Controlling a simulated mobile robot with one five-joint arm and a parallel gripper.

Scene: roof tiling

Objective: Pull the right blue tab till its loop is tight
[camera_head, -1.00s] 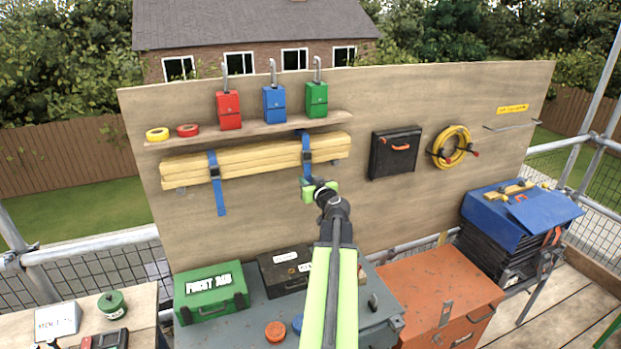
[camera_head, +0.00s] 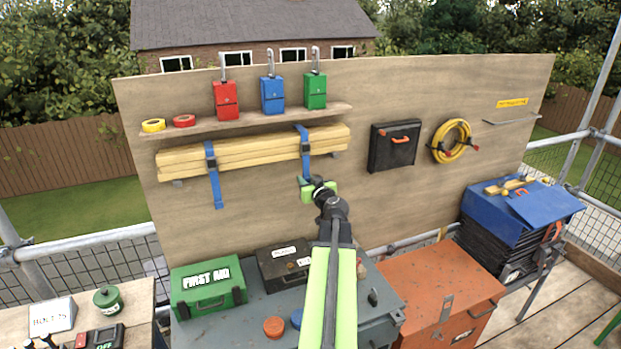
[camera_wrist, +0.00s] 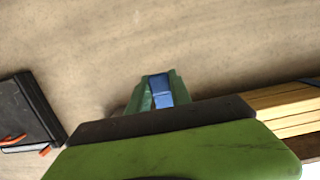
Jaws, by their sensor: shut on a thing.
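A bundle of long yellow timbers (camera_head: 255,150) lies against the plywood board, with a blue strap and dark buckle around it at each end. The right strap (camera_head: 304,141) rises slightly above the top timber; its snugness behind cannot be told. Its blue tab hangs below the buckle (camera_head: 305,148) into my gripper (camera_head: 305,188). In the wrist view the blue tab (camera_wrist: 161,90) sits between the green fingers (camera_wrist: 158,96), which are shut on it. My gripper is below the bundle, in front of the board. The left strap (camera_head: 211,165) hangs free with a long tail.
A shelf (camera_head: 250,119) above the bundle holds tape rolls and red, blue and green padlock-like boxes. A black case (camera_head: 394,146) and a coiled yellow hose (camera_head: 451,141) hang to the right. Below stand a green first aid box (camera_head: 208,287) and an orange chest (camera_head: 438,290). The board around my gripper is clear.

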